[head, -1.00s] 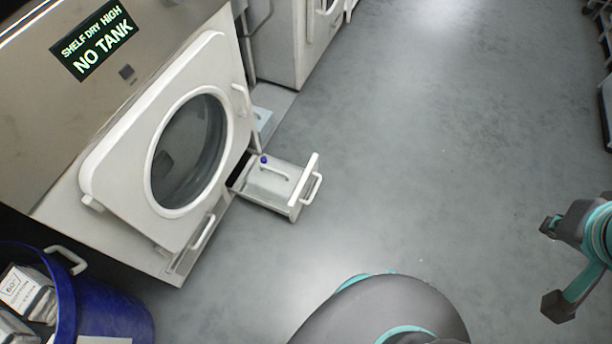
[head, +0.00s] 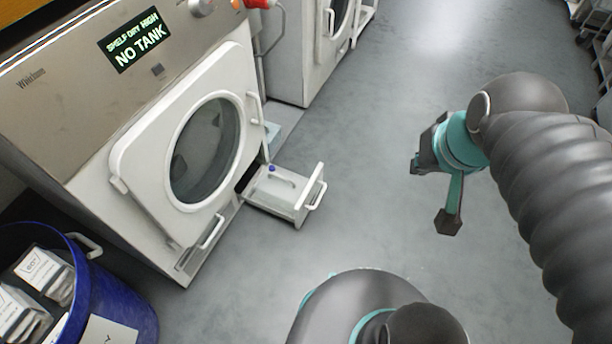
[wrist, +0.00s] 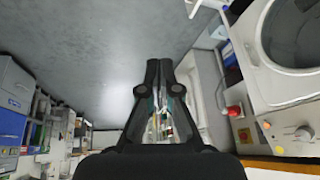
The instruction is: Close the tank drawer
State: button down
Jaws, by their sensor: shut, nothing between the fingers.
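The tank drawer (head: 306,203) is pulled out at the lower right of the white dryer front in the head view. It has a pale front with a white bar handle (head: 318,195). Inside it lies a pale tank (head: 277,186) with a blue cap. The machine's display (head: 134,40) reads "SHELF DRY HIGH NO TANK". My gripper (head: 417,163) hangs to the right of the drawer, well apart from it. In the wrist view its fingers (wrist: 159,66) are together and empty.
The round dryer door (head: 205,148) is left of the drawer. A blue bin (head: 120,300) with boxes stands at the lower left. Another white machine (head: 290,60) stands behind. A red knob (head: 258,3) sits at the top. The grey floor right of the drawer is clear.

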jog(key=w+a+f+m+g+y, duration=0.25)
jog(key=w+f+m, duration=0.25)
jog(key=w+f, duration=0.4)
jog(key=w+a+f+m+g+y, duration=0.1)
jog(key=w+a+f+m+y, duration=0.45)
jog(key=w, duration=0.55)
jog(key=m+t, duration=0.1)
jog(key=m, duration=1)
send_near(320, 174)
notch_tip(320, 174, down, 4)
jog(key=a, duration=0.3)
jog(key=shift+w+a+f+p, duration=0.15)
jog(key=shift+w+a+p, duration=0.2)
jog(key=shift+a, duration=0.25)
jog(key=shift+w, duration=0.1)
